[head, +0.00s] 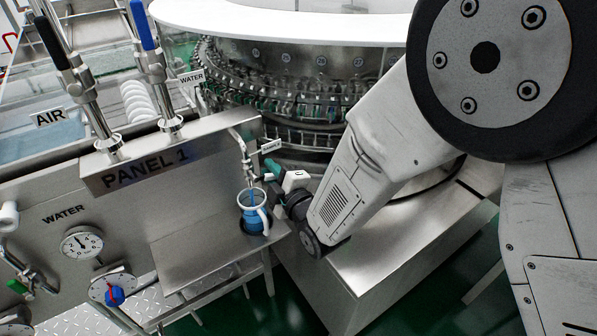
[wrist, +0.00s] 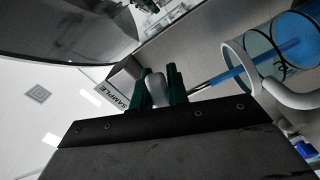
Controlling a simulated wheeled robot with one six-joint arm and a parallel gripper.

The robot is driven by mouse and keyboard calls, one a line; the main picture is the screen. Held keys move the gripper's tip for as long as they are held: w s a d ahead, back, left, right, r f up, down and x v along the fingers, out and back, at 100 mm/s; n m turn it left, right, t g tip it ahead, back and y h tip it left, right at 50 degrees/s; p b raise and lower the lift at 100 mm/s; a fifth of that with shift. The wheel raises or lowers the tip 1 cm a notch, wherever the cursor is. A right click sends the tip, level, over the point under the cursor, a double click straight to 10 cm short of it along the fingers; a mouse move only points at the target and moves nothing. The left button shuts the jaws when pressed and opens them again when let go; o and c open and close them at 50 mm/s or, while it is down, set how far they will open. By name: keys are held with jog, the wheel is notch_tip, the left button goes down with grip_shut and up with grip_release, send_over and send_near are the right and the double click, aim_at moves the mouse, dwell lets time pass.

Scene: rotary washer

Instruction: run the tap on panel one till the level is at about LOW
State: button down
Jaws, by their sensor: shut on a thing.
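The sample tap (head: 246,163) comes out of the PANEL 1 box and points down. A blue stream (wrist: 233,76) runs from the spout into the jug (wrist: 288,55) in the wrist view. Blue shows inside the jug, but I cannot read a LOW mark or the level. My gripper (head: 271,170) is at the tap's right. In the wrist view its green fingers (wrist: 156,87) are shut on the pale tap handle (wrist: 155,90).
A SAMPLE sign (wrist: 118,93) is close beside the fingers. The steel shelf (head: 200,258) has bare room left of the jug. The rotary washer (head: 300,90) stands behind.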

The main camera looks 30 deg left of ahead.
jog(key=shift+w+r+n, duration=0.1)
jog(key=shift+r+n, duration=0.4)
jog(key=shift+n, duration=0.55)
jog(key=shift+r+n, duration=0.45)
jog(key=shift+n, duration=0.6)
jog(key=c, duration=1.4)
grip_release()
jog(key=shift+o, duration=0.2)
jog(key=v, duration=0.8)
